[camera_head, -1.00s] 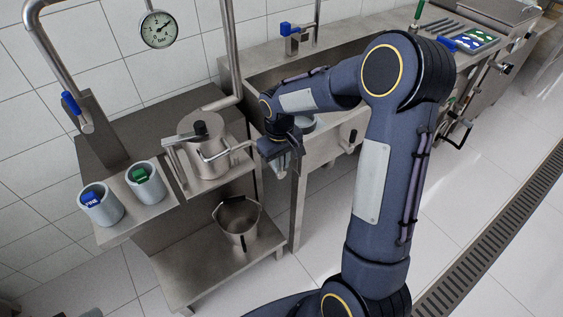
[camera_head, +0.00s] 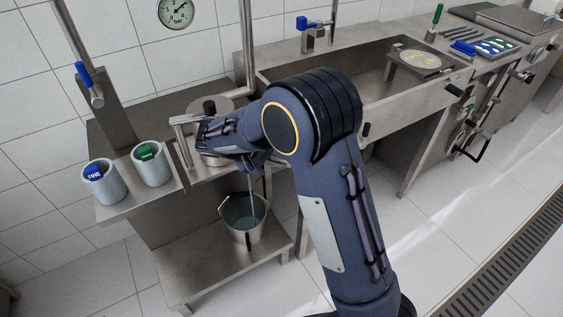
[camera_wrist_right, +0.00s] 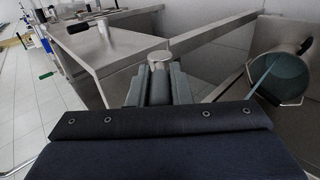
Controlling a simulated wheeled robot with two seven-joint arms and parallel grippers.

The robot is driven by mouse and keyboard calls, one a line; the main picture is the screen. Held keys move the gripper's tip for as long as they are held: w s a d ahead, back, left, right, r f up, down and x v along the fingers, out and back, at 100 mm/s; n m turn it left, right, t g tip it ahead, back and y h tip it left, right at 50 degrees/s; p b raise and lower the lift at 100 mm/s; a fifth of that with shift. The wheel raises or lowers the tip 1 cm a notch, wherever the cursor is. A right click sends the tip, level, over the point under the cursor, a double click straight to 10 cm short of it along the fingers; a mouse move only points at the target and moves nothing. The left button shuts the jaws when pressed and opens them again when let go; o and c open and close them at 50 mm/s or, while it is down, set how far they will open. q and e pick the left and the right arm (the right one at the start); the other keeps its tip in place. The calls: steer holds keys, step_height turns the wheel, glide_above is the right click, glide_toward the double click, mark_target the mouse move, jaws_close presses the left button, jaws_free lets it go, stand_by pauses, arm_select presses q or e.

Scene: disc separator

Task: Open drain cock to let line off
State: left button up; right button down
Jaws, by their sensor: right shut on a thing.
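My right gripper (camera_head: 258,163) is at the front of the steel separator vessel (camera_head: 222,104), which my forearm partly covers. In the right wrist view the gripper (camera_wrist_right: 160,88) is shut on a short round metal piece (camera_wrist_right: 160,62), seemingly the drain cock handle. The head view hides the cock behind my arm. A thin blue-grey stream (camera_head: 253,190) falls into the steel bucket (camera_head: 230,226) on the lower shelf. The bucket (camera_wrist_right: 300,85) and stream (camera_wrist_right: 262,76) also show in the right wrist view, with blue-grey liquid inside. My left gripper is out of view.
Two grey cups, one with a blue insert (camera_head: 102,184) and one with a green insert (camera_head: 150,165), stand left of the vessel. A blue-handled pipe valve (camera_head: 85,75) rises behind them. A steel sink (camera_head: 350,80) is at the right. The right floor is clear.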

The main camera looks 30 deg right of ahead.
steer(key=shift+a+f+h+b, duration=0.25)
steer(key=shift+f+h+b, duration=0.35)
steer(key=shift+h+b, duration=0.75)
steer(key=shift+a+f+h+b, duration=0.2)
steer(key=shift+f+h+b, duration=0.45)
steer(key=shift+h+b, duration=0.7)
steer(key=shift+a+f+h+b, duration=0.25)
steer(key=shift+f+h+b, duration=0.35)
steer(key=shift+h+b, duration=0.75)
steer(key=shift+s+h, duration=0.1)
steer(key=shift+h, duration=0.25)
steer(key=c, duration=1.3)
jaws_free()
steer(key=a, duration=0.7)
steer(key=shift+s+a+f, duration=0.1)
steer(key=shift+s+a, duration=0.2)
steer(key=shift+a, duration=0.1)
